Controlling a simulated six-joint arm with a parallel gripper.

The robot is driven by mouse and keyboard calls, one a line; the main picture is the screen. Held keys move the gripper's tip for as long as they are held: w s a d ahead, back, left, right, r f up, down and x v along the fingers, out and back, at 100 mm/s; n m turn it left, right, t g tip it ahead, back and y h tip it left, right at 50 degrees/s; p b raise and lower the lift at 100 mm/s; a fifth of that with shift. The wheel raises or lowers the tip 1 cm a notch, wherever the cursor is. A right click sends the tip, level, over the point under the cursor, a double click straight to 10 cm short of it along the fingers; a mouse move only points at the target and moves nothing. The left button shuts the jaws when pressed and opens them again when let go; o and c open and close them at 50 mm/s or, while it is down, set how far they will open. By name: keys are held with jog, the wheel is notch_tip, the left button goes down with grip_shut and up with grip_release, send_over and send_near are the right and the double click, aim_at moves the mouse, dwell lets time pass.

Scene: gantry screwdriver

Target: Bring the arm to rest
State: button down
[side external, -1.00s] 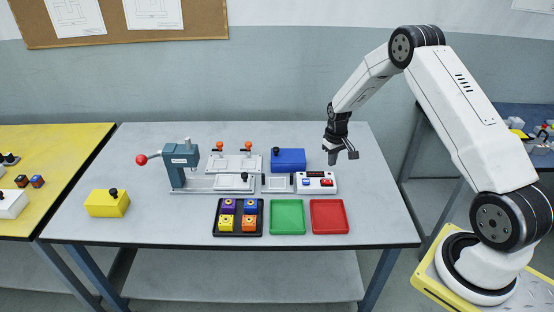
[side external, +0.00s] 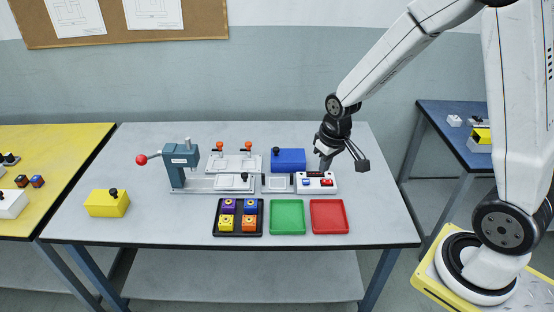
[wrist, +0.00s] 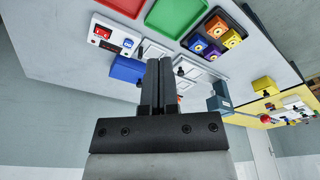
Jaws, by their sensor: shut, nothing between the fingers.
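My gripper (side external: 324,165) hangs over the right part of the grey table, fingers pointing down, in front of the back wall. In the side view its fingertips appear just above the white button box (side external: 315,183); the exact gap cannot be told. In the wrist view my gripper (wrist: 160,65) has its two fingers together with nothing between them. The white button box also shows in the wrist view (wrist: 112,38), with red and blue buttons.
A blue box (side external: 288,160), a press with a red knob (side external: 180,165) and a yellow box (side external: 106,204) stand on the table. A black tray (side external: 216,218) holds several coloured cubes. The green tray (side external: 287,217) and red tray (side external: 329,217) are empty.

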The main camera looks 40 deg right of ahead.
jog(key=s+a+r+n, duration=0.1)
jog(key=s+a+r, duration=0.1)
jog(key=s+a, duration=0.3)
jog(key=s, duration=0.4)
jog(key=shift+a+t, duration=0.3)
jog(key=shift+t, duration=0.1)
